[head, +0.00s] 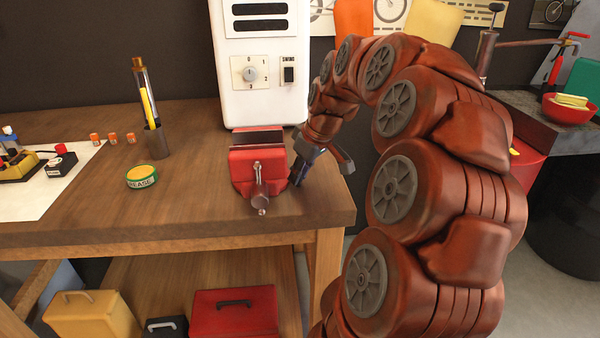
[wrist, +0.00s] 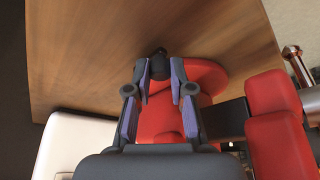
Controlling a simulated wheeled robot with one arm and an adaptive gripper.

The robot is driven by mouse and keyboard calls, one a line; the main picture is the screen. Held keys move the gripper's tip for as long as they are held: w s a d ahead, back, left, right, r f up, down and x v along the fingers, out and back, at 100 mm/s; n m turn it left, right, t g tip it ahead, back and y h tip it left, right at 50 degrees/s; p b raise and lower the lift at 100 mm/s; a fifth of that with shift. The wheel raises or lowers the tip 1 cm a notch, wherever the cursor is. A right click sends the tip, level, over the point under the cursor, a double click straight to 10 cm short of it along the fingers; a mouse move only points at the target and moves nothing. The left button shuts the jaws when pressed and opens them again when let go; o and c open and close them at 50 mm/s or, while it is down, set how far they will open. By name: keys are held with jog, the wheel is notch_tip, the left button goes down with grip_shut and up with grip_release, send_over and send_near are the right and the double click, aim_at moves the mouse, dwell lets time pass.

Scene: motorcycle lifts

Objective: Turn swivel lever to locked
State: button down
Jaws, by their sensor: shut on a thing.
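The red bench vise (head: 258,168) stands at the right front part of the wooden bench. In the wrist view its round red base (wrist: 207,75) lies beneath my gripper, with the red jaw block (wrist: 272,125) to the right. A small dark lever end (wrist: 159,52) sticks out at my fingertips, beside the base. My gripper (wrist: 160,72) is shut on this swivel lever, low at the vise's right side. My gripper also shows in the head view (head: 299,172). Most of the lever is hidden between the fingers, and no lock marking can be read.
A white machine (head: 262,80) with a dial stands behind the vise. The vise's screw handle (head: 260,190) points to the front. The bench's right edge is close to my arm.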

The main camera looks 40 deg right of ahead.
jog(key=c, duration=1)
grip_release()
jog(key=v, duration=1.2)
